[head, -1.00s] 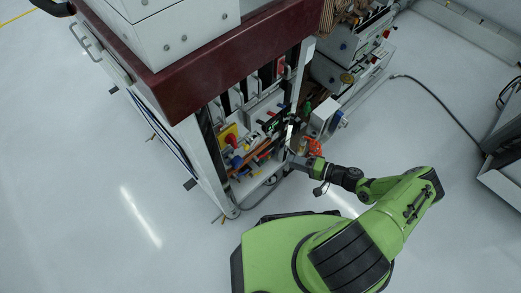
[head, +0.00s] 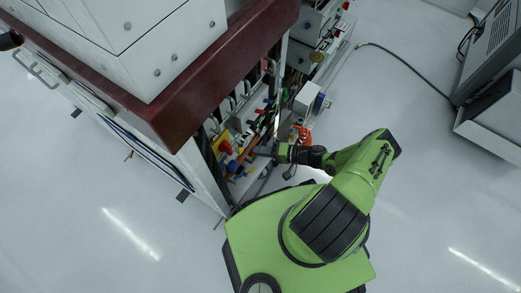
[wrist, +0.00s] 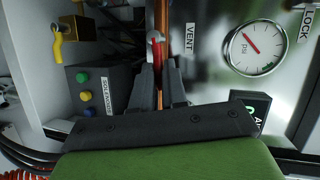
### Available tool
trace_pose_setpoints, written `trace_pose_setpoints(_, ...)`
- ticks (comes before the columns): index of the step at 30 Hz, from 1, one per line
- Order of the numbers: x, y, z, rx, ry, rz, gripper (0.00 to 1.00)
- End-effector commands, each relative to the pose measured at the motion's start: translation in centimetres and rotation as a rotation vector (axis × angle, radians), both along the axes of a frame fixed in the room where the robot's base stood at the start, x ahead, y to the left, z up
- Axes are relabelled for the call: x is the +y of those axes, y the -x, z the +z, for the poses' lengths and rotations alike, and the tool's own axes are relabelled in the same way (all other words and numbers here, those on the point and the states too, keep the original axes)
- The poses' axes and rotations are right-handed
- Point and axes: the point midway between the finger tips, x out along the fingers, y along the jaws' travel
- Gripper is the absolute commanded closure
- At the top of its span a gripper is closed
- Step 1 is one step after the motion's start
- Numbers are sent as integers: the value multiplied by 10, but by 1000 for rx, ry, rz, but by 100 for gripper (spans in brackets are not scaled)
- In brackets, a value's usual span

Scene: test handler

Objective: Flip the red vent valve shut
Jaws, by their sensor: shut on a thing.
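The red vent valve lever (wrist: 157,50) stands in front of a copper pipe in the wrist view, just left of the VENT label (wrist: 190,38). It has a pale rounded end at the top. My gripper (wrist: 158,78) is shut on the red lever, with one dark finger on each side. The lower part of the lever and its pivot are hidden between the fingers. In the head view my gripper (head: 268,153) reaches into the open side of the cabinet; the lever cannot be made out there.
A pressure gauge (wrist: 257,48) sits right of the lever. A button box (wrist: 95,92) and a yellow valve (wrist: 62,38) sit left. In the head view, a cabinet with a dark red edge (head: 160,110) overhangs the panel. An orange coil (head: 301,133) hangs nearby.

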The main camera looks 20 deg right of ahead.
Motion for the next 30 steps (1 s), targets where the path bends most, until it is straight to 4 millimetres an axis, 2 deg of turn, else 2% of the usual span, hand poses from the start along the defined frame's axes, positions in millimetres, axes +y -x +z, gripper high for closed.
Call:
trace_pose_setpoints(7, 0, 0, -1, 6, -9, -1, 100)
trace_pose_setpoints(15, -1, -2, -9, 117, -163, -3, 100)
trace_pose_setpoints(23, -1, -1, -10, 127, -173, -1, 100)
trace_pose_setpoints(24, -1, -1, -10, 127, -173, -1, 86)
trace_pose_setpoints(29, -1, -1, -10, 127, -173, -1, 62)
trace_pose_setpoints(30, -1, -1, -10, 126, -173, -1, 62)
